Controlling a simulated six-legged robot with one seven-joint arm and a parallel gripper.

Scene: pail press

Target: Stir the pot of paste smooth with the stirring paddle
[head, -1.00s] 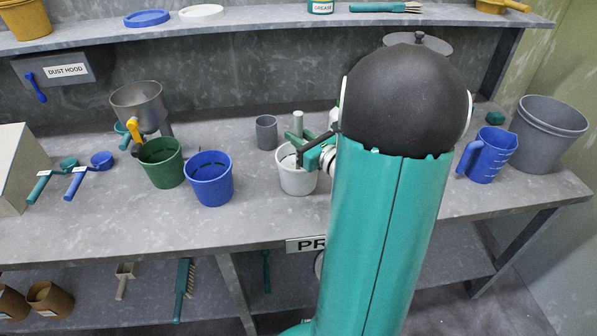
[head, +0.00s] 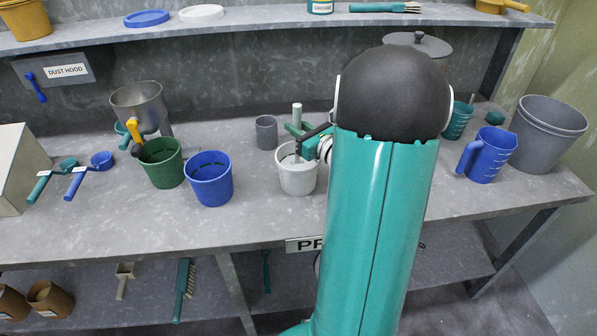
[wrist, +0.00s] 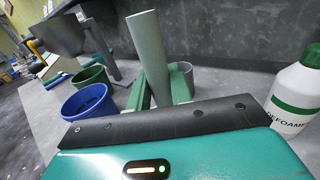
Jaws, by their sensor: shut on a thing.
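My gripper (head: 300,130) is shut on the paddle's handle above the pail. In the wrist view the paddle (wrist: 148,58) leans slightly left between the green fingers. The pail and the paste surface do not show in that view.
A blue pail (head: 209,185) and a green pail (head: 161,170) stand left of the pot. A grey cup (head: 266,133) stands close behind it. A white defoamer bottle (wrist: 297,98) is at right in the wrist view. A blue jug (head: 487,155) stands farther right.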

